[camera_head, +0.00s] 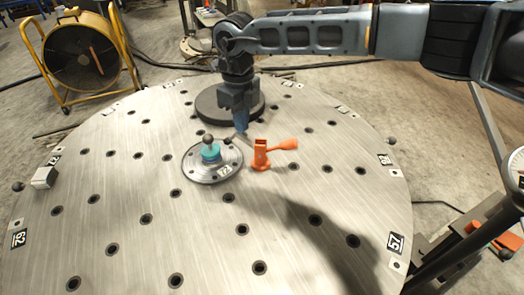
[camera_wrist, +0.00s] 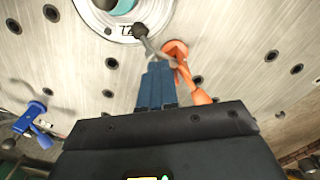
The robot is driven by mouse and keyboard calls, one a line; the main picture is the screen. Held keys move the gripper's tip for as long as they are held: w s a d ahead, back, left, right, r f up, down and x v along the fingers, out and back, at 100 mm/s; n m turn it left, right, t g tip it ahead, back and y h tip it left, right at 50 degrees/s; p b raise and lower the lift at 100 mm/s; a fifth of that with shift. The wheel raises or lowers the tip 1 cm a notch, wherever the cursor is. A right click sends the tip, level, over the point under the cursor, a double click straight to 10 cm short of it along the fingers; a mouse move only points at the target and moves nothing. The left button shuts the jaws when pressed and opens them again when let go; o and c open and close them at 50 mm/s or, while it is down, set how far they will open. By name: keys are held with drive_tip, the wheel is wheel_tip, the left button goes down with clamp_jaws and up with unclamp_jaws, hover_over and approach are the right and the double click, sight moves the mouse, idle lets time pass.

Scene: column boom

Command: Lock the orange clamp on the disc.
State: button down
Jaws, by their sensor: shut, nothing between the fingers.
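The orange clamp (camera_head: 261,157) stands on the round metal table, just right of the disc (camera_head: 200,176). Its orange handle (camera_head: 283,144) sticks out to the right, raised above the table. In the wrist view the clamp (camera_wrist: 173,48) has a grey arm with a dark ball tip (camera_wrist: 141,30) reaching to the disc's rim (camera_wrist: 158,12); I cannot tell whether the tip presses on it.
A dark round plate (camera_head: 212,107) lies on the table behind my gripper. In the wrist view a blue clamp (camera_wrist: 30,118) is at left. The front of the table is clear apart from its holes.

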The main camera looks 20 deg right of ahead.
drive_tip(key=shift+f, duration=0.15)
drive_tip(key=shift+a+f+b, duration=0.1)
drive_tip(key=shift+f+b, duration=0.35)
drive_tip(key=shift+f, duration=0.35)
wheel_tip(320, 180, up, 8)
drive_tip(key=p, duration=0.5)
drive_tip(key=shift+f, duration=0.25)
drive_tip(key=shift+w, duration=0.1)
